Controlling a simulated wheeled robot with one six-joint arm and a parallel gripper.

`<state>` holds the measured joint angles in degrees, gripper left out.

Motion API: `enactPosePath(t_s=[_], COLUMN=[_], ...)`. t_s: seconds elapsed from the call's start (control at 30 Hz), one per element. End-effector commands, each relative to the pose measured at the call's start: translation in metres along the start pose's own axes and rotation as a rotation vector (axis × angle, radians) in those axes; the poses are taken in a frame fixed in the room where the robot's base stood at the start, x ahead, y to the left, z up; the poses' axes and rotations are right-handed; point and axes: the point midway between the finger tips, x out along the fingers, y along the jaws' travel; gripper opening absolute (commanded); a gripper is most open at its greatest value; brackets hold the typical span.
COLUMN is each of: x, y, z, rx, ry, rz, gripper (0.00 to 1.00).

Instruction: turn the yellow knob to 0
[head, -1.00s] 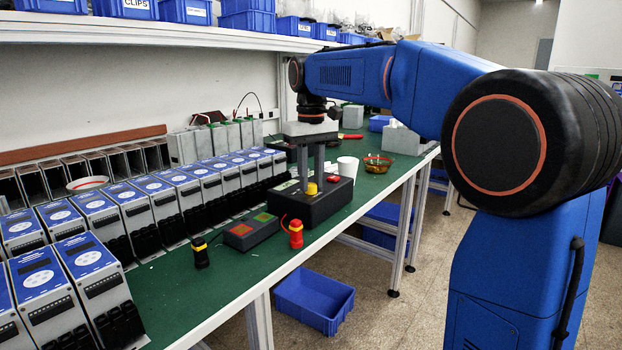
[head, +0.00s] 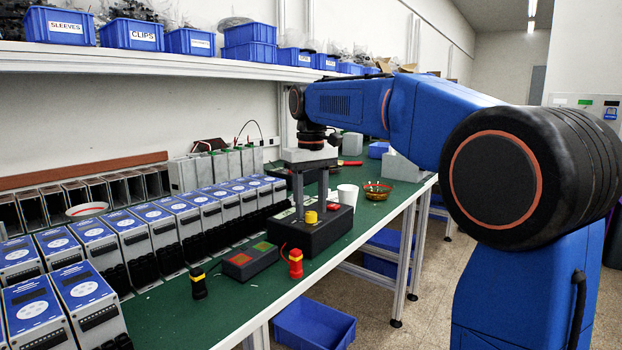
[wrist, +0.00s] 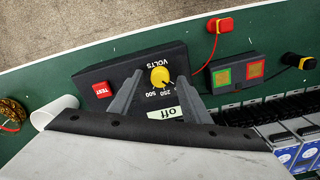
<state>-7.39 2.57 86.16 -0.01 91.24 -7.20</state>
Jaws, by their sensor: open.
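The yellow knob (head: 311,217) stands on top of a black box (head: 322,234) on the green bench. In the wrist view the knob (wrist: 160,76) shows beside the printed words VOLTS, 500 and 250, with an "off" label (wrist: 163,113) nearer the gripper. A dark mark shows on the knob; I cannot read its exact setting. No 0 mark is legible. My gripper (head: 311,199) points down over the box. In the wrist view its two grey fingers (wrist: 155,88) are apart, one on each side of the knob, not visibly touching it.
A red TEST button (wrist: 102,89) is on the same box. A smaller box with green and orange squares (head: 250,261), a red probe (head: 296,264) and a black probe (head: 198,283) lie nearby. Rows of soft starters (head: 122,235) fill the left.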

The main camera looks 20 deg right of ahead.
Motion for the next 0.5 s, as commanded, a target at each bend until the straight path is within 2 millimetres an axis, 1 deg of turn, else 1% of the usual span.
enactPosePath(t_s=[0.17,0.5], x=[-0.027,-0.095], y=[0.0,0.0], z=[-0.001,-0.001], rx=[0.0,0.0], ry=[0.003,0.003], rz=[0.0,0.0], gripper=[0.43,0.43])
